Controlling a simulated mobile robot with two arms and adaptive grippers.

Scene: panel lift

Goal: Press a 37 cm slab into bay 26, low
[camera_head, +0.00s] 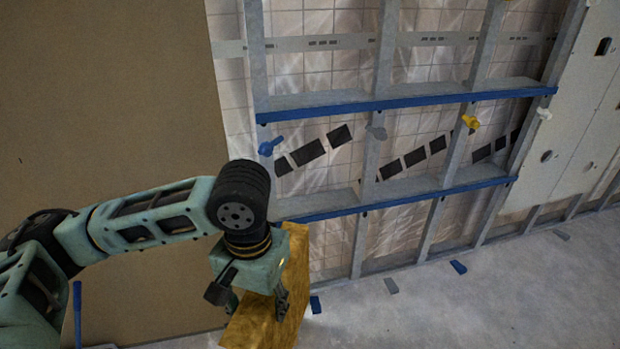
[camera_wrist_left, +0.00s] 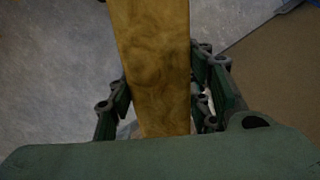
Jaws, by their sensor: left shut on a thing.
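My left gripper (camera_head: 258,297) is shut on a yellow-brown slab (camera_head: 292,262), which it holds upright in front of the wall frame's left end. In the left wrist view the slab (camera_wrist_left: 155,60) runs between the two fingers of the left gripper (camera_wrist_left: 165,95), with fingers against both sides. The wall frame has metal studs (camera_head: 386,50) and blue-edged cross rails (camera_head: 400,103) that form open bays backed by a tiled, shiny sheet. Bay numbers are not readable. The slab's lower end is cut off by the head view's bottom edge. My right gripper is not in view.
A brown board (camera_head: 110,110) covers the wall at left. A pale panel (camera_head: 580,130) closes the right end. Blue (camera_head: 271,146), grey and yellow (camera_head: 470,121) clips sit on the studs. Small tabs (camera_head: 458,267) lie on the grey floor (camera_head: 500,300), which is otherwise clear.

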